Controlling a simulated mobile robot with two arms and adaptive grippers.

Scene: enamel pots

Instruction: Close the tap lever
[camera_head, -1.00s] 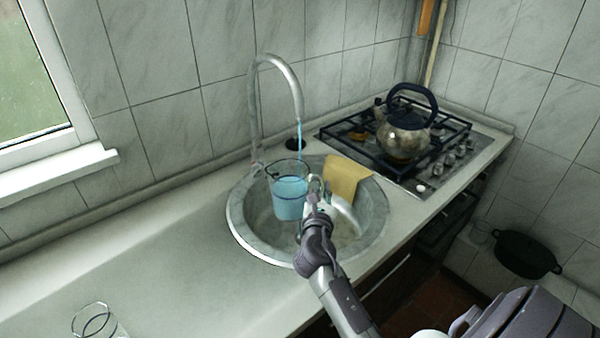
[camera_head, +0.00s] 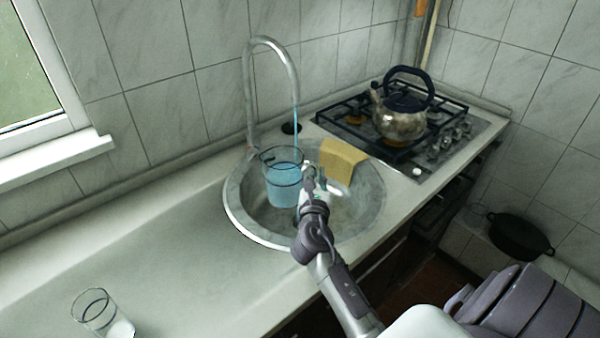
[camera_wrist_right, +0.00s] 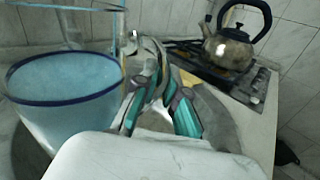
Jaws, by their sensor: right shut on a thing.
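The tap (camera_head: 247,92) is a tall curved metal pipe at the back of the round sink. A blue stream of water runs from its spout. My left gripper is not in view.
A yellow cloth (camera_head: 342,160) hangs over the rim of the sink (camera_head: 232,208). A kettle (camera_head: 400,118) stands on the gas hob (camera_head: 447,150) at the right. A drinking glass (camera_head: 92,310) is at the front left. The counter (camera_head: 150,245) left of the sink is clear.

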